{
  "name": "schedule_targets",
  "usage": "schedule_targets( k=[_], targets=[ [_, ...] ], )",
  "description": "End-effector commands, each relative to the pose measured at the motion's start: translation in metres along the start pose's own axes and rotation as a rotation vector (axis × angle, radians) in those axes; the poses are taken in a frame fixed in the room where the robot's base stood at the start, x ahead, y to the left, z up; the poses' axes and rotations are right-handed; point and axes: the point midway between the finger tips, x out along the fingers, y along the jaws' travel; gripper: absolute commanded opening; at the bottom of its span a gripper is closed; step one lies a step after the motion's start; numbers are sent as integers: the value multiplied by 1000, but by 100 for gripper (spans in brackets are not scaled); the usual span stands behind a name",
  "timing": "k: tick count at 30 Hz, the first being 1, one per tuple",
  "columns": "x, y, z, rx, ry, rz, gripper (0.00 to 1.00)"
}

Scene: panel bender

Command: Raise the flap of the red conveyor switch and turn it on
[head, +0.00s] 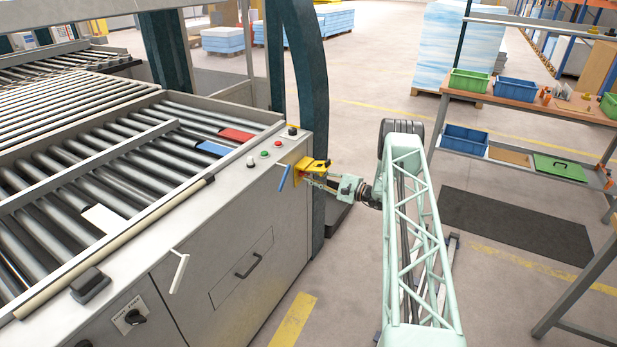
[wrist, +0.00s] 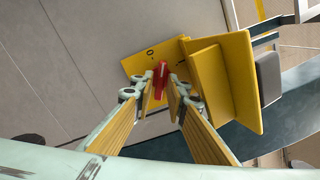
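The switch is a yellow plate (wrist: 137,66) with a red knob (wrist: 161,76) and a 0 mark beside it, seen in the wrist view. Its yellow flap (wrist: 228,80) stands out from the plate, to the right of the knob, leaving the knob uncovered. In the head view the flap (head: 316,163) sticks out from the cabinet's right end. My gripper (wrist: 162,82) is open, with one fingertip on each side of the red knob and small gaps visible. Whether a fingertip touches the knob is unclear. My gripper (head: 322,182) looks small in the head view, just below the flap.
The grey cabinet (head: 240,230) carries the roller conveyor. Several push buttons (head: 264,154) sit on its top edge, and a blue handle (head: 284,177) is left of the switch. A dark post (head: 307,80) stands behind.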

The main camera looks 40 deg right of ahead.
Motion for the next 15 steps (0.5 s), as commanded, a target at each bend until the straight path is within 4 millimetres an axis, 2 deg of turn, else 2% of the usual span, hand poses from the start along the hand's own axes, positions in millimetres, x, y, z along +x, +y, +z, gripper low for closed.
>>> schedule_targets(
  k=[6, 15],
  targets=[
    [13, 0, 0, 0, 0, -1, 14],
    [15, 0, 0, 0, 0, -1, 14]
  ],
)
